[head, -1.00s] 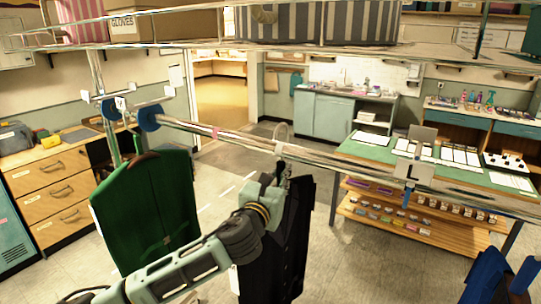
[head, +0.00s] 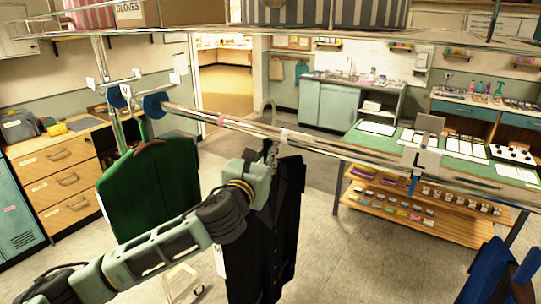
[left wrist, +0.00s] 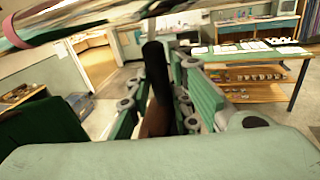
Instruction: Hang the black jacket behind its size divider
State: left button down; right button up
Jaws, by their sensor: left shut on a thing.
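My left gripper (head: 268,160) is shut on the hanger of the black jacket (head: 268,240), just below the rail (head: 330,148). The jacket hangs upright. The hanger's hook (head: 268,106) shows above the rail line, between a pink ring (head: 222,119) and a white ring (head: 284,135); I cannot tell whether it bears on the rail. In the left wrist view, a dark upright piece (left wrist: 155,75) stands between the fingers. Blue round dividers (head: 154,104) sit at the left rail end and a pale, plate-like divider (head: 423,150) at the right; their marks are unreadable. My right gripper is out of view.
A green jacket (head: 150,195) hangs to the left, close to my arm. A blue garment (head: 485,272) shows at lower right. A green-topped table (head: 470,163) stands behind the rail. A shelf (head: 300,32) with boxes runs above. The rail between the white ring and pale divider is clear.

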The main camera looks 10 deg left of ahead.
pick_arm(q)
jog(key=shift+s+a+r+b, duration=0.1)
jog(key=shift+s+a+b, duration=0.15)
jog(key=shift+s, duration=0.45)
jog(key=shift+s+a+f+b, duration=0.1)
jog(key=shift+s+a+b, duration=0.2)
jog(key=shift+s, duration=0.45)
jog(key=shift+s+a+r+b, duration=0.1)
jog(key=shift+s+a+b, duration=0.15)
jog(key=shift+s, duration=0.45)
jog(key=shift+w+f+b, duration=0.1)
jog(key=shift+f+b, duration=0.5)
jog(key=shift+f, duration=1.05)
jog(key=c, duration=1.5)
grip_release()
jog(key=shift+f, duration=0.1)
jog(key=shift+c, duration=0.2)
jog(key=shift+o, duration=0.4)
jog(key=shift+f, duration=0.15)
jog(key=o, duration=0.5)
